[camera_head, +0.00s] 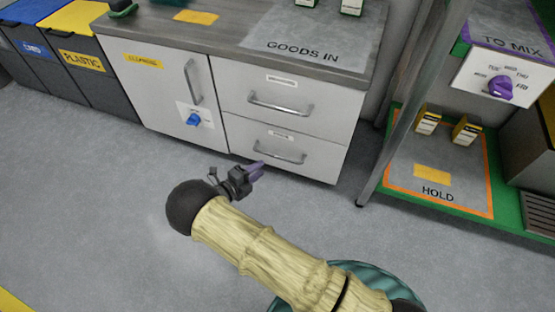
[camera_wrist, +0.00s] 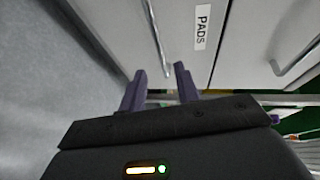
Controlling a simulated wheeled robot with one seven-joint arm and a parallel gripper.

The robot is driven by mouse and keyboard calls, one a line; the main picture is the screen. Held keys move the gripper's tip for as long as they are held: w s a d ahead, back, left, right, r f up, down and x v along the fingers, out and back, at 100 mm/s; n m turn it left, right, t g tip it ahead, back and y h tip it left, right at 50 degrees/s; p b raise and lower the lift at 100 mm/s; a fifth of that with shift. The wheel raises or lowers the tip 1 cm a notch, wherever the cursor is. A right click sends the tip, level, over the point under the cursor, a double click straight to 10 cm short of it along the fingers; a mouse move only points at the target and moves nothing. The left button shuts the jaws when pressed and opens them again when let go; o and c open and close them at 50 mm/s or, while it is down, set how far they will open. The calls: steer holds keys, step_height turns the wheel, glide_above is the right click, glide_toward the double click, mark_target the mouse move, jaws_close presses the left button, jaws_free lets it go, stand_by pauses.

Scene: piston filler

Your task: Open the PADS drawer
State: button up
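The PADS drawer (camera_head: 268,160) is the lower white drawer of the counter unit and looks shut. In the wrist view its PADS label (camera_wrist: 202,27) is readable, with its bar handle (camera_wrist: 155,42) beside the label. The handle also shows in the head view (camera_head: 280,153). My gripper (camera_head: 258,171) is low in front of the drawer, near the handle's left end. In the wrist view its two purple fingers (camera_wrist: 160,71) are apart with nothing gripped. The handle's end appears between or just beyond the fingertips; I cannot tell the depth.
The upper drawer, with its own handle (camera_head: 281,104), is closed above. A metal post (camera_head: 413,100) and the HOLD shelf (camera_head: 437,190) stand to the right. The floor in front is clear.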

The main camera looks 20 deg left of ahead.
mark_target(278, 157)
steer(key=b+x, duration=0.4)
steer(key=x, duration=0.6)
steer(key=shift+w, duration=0.1)
jaws_close()
